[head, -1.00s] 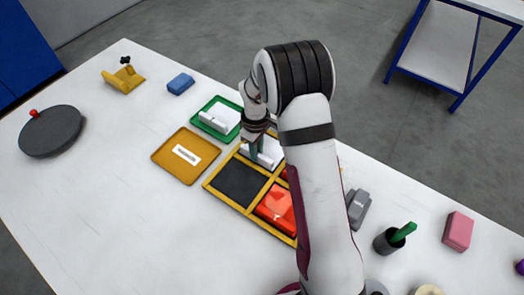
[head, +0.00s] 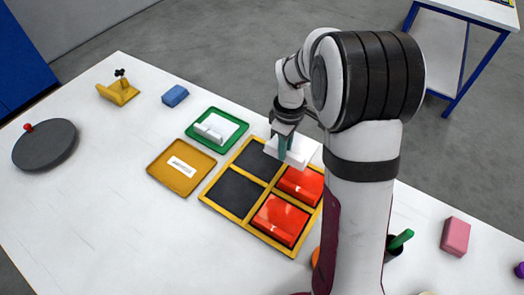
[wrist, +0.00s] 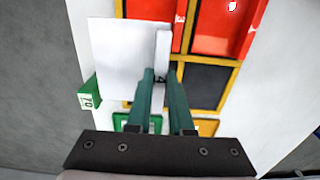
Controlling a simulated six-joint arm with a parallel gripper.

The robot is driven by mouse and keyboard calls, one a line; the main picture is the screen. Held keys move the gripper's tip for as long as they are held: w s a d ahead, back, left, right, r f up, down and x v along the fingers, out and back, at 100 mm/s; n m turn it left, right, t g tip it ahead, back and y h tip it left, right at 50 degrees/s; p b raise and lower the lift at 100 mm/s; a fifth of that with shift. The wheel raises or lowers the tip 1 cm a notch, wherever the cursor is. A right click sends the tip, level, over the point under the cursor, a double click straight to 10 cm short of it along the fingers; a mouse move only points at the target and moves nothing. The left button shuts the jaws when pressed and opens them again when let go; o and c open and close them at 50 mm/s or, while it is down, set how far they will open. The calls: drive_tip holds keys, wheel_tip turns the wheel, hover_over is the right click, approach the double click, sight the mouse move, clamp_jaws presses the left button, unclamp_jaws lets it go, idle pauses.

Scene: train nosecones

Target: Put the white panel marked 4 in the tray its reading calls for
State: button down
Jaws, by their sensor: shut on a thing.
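My gripper (head: 284,147) is shut on the raised rib of a white panel (head: 302,152) and holds it above the back edge of the yellow-framed rack (head: 222,214). In the wrist view the teal fingers (wrist: 159,80) pinch the rib, and the flat white panel (wrist: 118,55) extends to the left. Its number cannot be read. A green tray (head: 240,124) holds another white ribbed panel (head: 215,129). An ochre tray (head: 160,175) holds only a white label strip (head: 181,166). A green block with a white label (wrist: 89,98), seemingly reading 10, shows beside the held panel.
The rack has two bare dark compartments (head: 234,193) and two red panels (head: 280,220). A blue block (head: 175,95), yellow stand (head: 118,93) and dark round plate (head: 45,146) sit left. A pink block (head: 455,236) sits right. The front-left tabletop is clear.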

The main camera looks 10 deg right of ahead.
sight(297, 146)
drive_tip(key=d+r, duration=0.1)
drive_tip(key=s+d, duration=0.1)
drive_tip(key=shift+s+d+r, duration=0.2)
drive_tip(key=shift+d+r, duration=0.1)
drive_tip(key=shift+r, duration=0.1)
drive_tip(key=w+a+n, duration=0.4)
drive_tip(key=a+n, duration=0.4)
drive_tip(key=n, duration=0.1)
drive_tip(key=w+a+n, duration=0.3)
drive_tip(key=a+n, duration=0.5)
drive_tip(key=n, duration=0.1)
drive_tip(key=a+f, duration=0.2)
drive_tip(key=a, duration=0.2)
drive_tip(key=w+a+f, duration=0.1)
drive_tip(key=a+f, duration=0.2)
drive_tip(key=a, duration=0.1)
drive_tip(key=a+f, duration=0.2)
drive_tip(key=a, duration=0.2)
drive_tip(key=shift+w+f, duration=0.2)
drive_tip(key=shift+w, duration=0.2)
wheel_tip(297, 146, down, 4)
drive_tip(key=shift+a, duration=0.1)
